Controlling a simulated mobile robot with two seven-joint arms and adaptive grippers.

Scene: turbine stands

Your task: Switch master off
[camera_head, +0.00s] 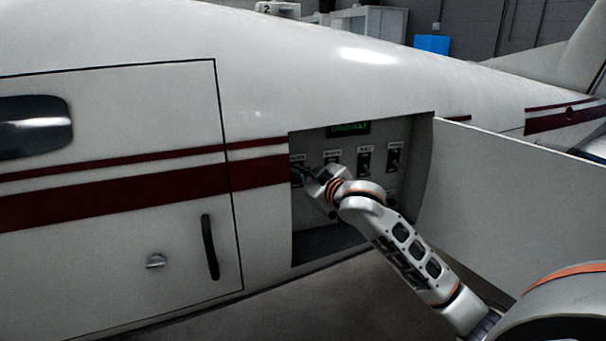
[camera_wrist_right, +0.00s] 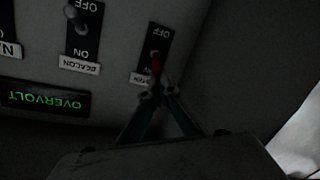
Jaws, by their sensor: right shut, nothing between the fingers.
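The master switch (camera_wrist_right: 155,63) is a red-tipped toggle on a black plate in the right wrist view, where the panel appears upside down. Its label is partly hidden by my fingers, and OFF is readable at the plate's far end. My right gripper (camera_wrist_right: 160,93) is shut and empty, with its fingertips right at the red toggle; I cannot tell if they touch it. My left gripper is not in view.
The switch panel (camera_head: 350,147) sits recessed in the white aircraft's side. A beacon switch (camera_wrist_right: 80,20) is beside the master switch, with more switches beyond. A green OVERVOLT display (camera_head: 348,128) is lit. The open bay door (camera_head: 510,185) stands out at the right. The bay's side wall (camera_wrist_right: 215,70) is close.

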